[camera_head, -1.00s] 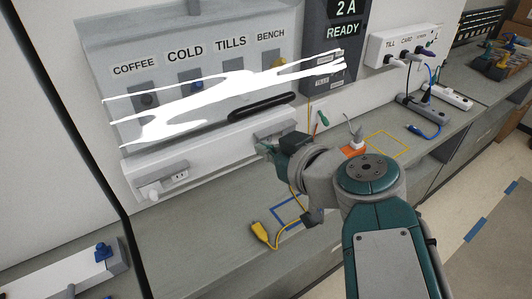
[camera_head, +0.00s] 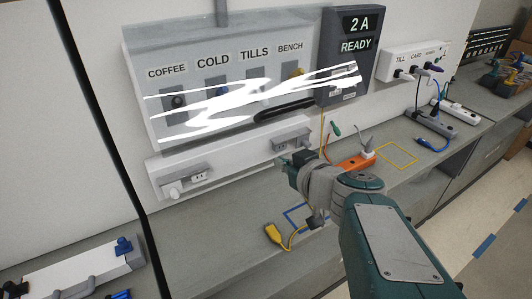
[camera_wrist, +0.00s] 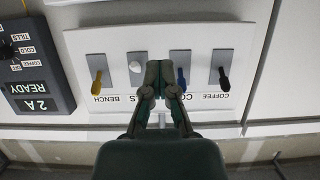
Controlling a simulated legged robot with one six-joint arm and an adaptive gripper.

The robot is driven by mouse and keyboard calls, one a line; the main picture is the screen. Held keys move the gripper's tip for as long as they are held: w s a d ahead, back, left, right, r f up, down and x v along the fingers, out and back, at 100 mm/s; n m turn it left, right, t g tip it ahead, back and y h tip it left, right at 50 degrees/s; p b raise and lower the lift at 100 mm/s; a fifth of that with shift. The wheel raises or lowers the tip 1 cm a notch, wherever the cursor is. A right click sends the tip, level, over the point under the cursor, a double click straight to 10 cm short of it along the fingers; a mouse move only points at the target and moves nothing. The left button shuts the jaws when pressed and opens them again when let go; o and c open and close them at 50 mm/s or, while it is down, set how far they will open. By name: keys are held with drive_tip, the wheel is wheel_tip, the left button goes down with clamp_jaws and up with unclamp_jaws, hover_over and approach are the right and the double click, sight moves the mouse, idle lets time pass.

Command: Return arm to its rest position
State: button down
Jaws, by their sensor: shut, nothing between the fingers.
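My gripper (camera_head: 284,164) is in front of the wall below the switch panel (camera_head: 135,60), out over the counter. Its fingers are together and empty in the wrist view (camera_wrist: 159,72). My arm runs from it to the lower right in the head view. The panel carries switches labelled COFFEE, COLD, TILLS and BENCH; white glare streaks cross it. In the wrist view the panel (camera_wrist: 120,42) is upside down, with yellow, white, blue and black switch levers. The gripper hides part of the panel's labels there.
A dark display (camera_head: 352,70) reads "2 A READY". A yellow plug (camera_head: 273,233) and its cable lie on the counter (camera_head: 200,255) by a blue outline. Wall sockets, grey strips and cables are further right.

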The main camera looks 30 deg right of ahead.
drive_tip(key=shift+d+f, duration=0.25)
drive_tip(key=shift+d, duration=0.1)
drive_tip(key=c, duration=0.9)
unclamp_jaws()
drive_tip(key=shift+o, duration=0.2)
drive_tip(key=s+a+f+g, duration=0.5)
drive_tip(key=s+a+g, duration=0.3)
drive_tip(key=a, duration=0.3)
drive_tip(key=shift+s, duration=0.6)
drive_tip(key=shift+o, duration=1.3)
drive_tip(key=shift+d+r+m, duration=0.1)
drive_tip(key=shift+d+m, duration=0.05)
drive_tip(key=shift+m, duration=0.15)
